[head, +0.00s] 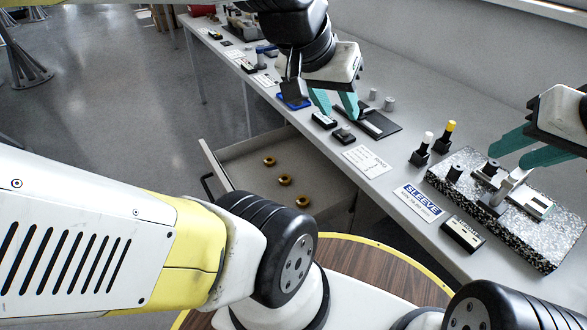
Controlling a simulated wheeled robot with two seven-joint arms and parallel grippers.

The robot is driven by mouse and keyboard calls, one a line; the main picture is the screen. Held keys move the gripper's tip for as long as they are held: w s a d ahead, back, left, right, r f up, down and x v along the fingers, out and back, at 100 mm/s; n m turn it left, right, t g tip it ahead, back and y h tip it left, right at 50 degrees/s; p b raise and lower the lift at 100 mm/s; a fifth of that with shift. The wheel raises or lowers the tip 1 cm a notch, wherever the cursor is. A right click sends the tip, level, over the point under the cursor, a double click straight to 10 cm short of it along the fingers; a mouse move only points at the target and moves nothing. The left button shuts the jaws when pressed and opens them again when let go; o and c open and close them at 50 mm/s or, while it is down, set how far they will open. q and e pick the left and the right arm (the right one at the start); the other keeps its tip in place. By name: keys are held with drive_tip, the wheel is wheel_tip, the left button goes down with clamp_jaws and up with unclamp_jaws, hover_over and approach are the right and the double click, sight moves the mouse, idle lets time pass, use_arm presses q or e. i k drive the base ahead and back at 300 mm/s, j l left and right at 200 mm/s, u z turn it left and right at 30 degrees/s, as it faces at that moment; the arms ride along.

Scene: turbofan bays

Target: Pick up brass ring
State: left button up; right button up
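Three small brass rings lie apart in the open grey drawer (235,158) below the bench: a far ring (269,160), a middle ring (284,180) and a near ring (302,201). My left gripper (339,113), with teal fingers, is open over the bench top, beyond and to the right of the rings. I see nothing between its fingers. My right gripper (500,156) is open at the right, over the speckled stone block (532,242), well away from the rings.
A black plate (385,122), small black blocks and a white card (366,161) are on the bench near my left gripper. Black holders with white (428,138) and yellow (450,127) tops stand left of the stone block. A SLEEVE sign (418,203) lies nearby.

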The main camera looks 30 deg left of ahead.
sight(269, 161)
drive_tip(key=k+j+z, duration=0.1)
drive_tip(key=k, duration=0.35)
drive_tip(key=k+j+z, duration=0.1)
drive_tip(key=k+j, duration=0.2)
drive_tip(key=k, duration=0.2)
drive_tip(key=k+j, duration=0.1)
drive_tip(key=j, duration=0.3)
drive_tip(key=j+z, duration=0.15)
drive_tip(key=j, duration=0.2)
drive_tip(key=k+j, duration=0.15)
drive_tip(key=j, duration=0.2)
drive_tip(key=i+j, duration=0.15)
drive_tip(key=j, duration=0.2)
drive_tip(key=i+j+z, duration=0.1)
drive_tip(key=j, duration=0.25)
drive_tip(key=i+j+z, duration=0.1)
drive_tip(key=i+j, duration=0.3)
drive_tip(key=j, duration=0.35)
